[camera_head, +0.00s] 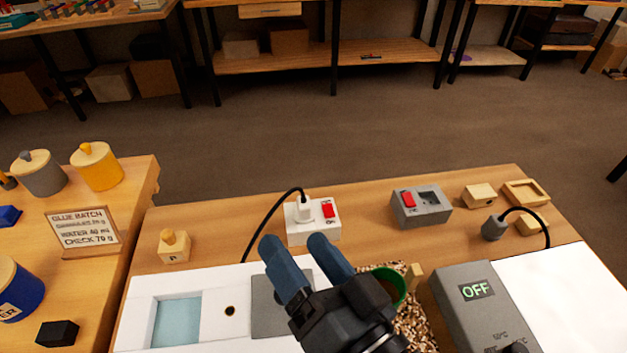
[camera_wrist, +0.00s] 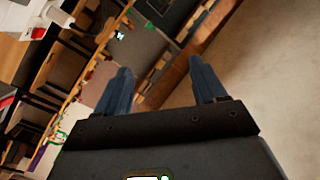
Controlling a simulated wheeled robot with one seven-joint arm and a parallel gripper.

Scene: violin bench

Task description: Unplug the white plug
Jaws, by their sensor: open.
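The white plug (camera_head: 304,208) stands in a white socket box (camera_head: 313,233) near the back edge of the bench. A black cord rises from the plug and curves down to the left. The box has a red switch (camera_head: 328,209) to the right of the plug. My gripper (camera_head: 297,250) is open and empty, in front of and below the socket box in the head view, apart from the plug. In the wrist view my gripper (camera_wrist: 161,80) shows its two blue fingers spread with nothing between them. I cannot make out the plug clearly there.
A grey box (camera_head: 421,208) with a red switch stands right of the white box. A grey plug (camera_head: 493,228) with a black cord lies farther right. A grey unit (camera_head: 480,310) reads OFF. A green cup (camera_head: 390,283) is beside my gripper. A small wooden block (camera_head: 174,248) stands left.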

